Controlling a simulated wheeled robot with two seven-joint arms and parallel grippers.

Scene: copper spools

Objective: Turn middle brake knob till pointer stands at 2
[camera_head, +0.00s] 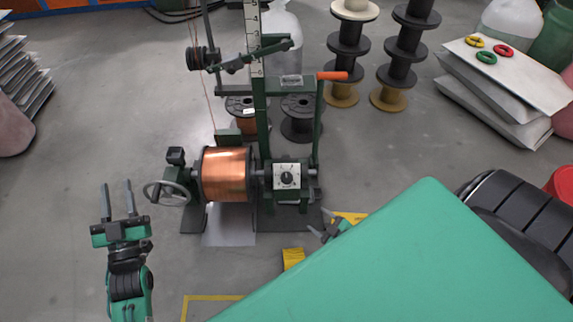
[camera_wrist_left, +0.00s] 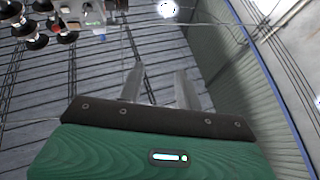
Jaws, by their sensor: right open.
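The middle brake knob (camera_head: 287,177) is a small dark round knob on a white dial plate, on the green stand right of the copper spool (camera_head: 226,174). The dial marks and pointer are too small to read. My left gripper (camera_head: 117,186) is open and empty, well left of the knob and lower in the head view, fingers pointing up the picture. Its two fingers (camera_wrist_left: 160,82) show apart in the left wrist view with nothing between them. My right gripper (camera_head: 322,228) is below and right of the knob, apart from it, open; most of its arm is hidden.
A handwheel (camera_head: 167,193) stands left of the copper spool, between my left gripper and the knob. An upright scale post (camera_head: 254,40) and an orange-handled lever (camera_head: 332,76) rise above the dial.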

